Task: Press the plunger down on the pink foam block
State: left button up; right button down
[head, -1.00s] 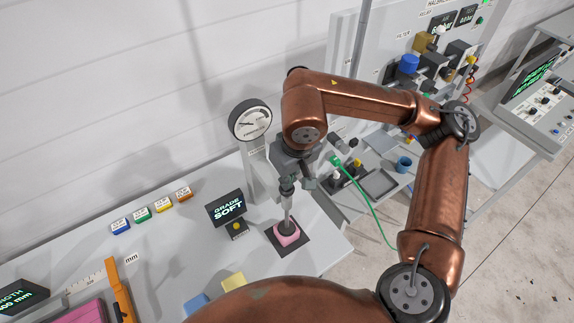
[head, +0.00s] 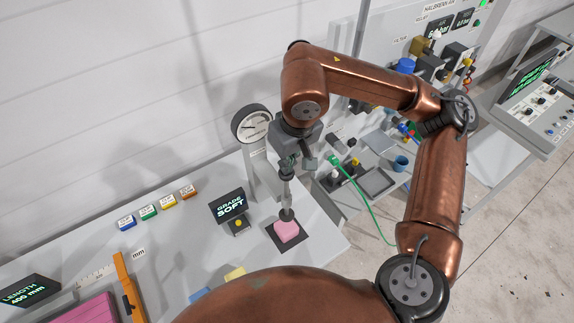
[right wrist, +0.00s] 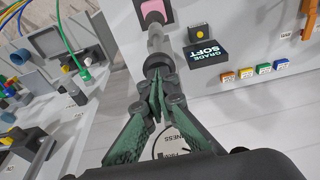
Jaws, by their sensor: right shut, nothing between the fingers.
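The pink foam block (head: 287,231) sits on a dark square pad on the bench, below the gauge stand. The plunger (head: 287,191), a grey rod with a dark foot, stands above it; the foot overlaps the block's far edge, and I cannot tell whether they touch. My right gripper (head: 288,162) is over the plunger's top, pointing down. In the right wrist view its green fingers (right wrist: 157,80) are shut with nothing between them, the tips at the plunger's upper end. The block (right wrist: 156,8) shows beyond the foot. My left gripper is out of view.
A round dial gauge (head: 252,123) stands behind the plunger. A "GRADE SOFT" display (head: 229,204) and a yellow button (head: 238,223) are to its left. Several coloured tags (head: 168,202) line the back. An orange gauge bar (head: 125,285) is at left. A green cable hangs at right.

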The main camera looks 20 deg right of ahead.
jog(key=shift+r+p, duration=2.05)
jog(key=shift+r, duration=1.45)
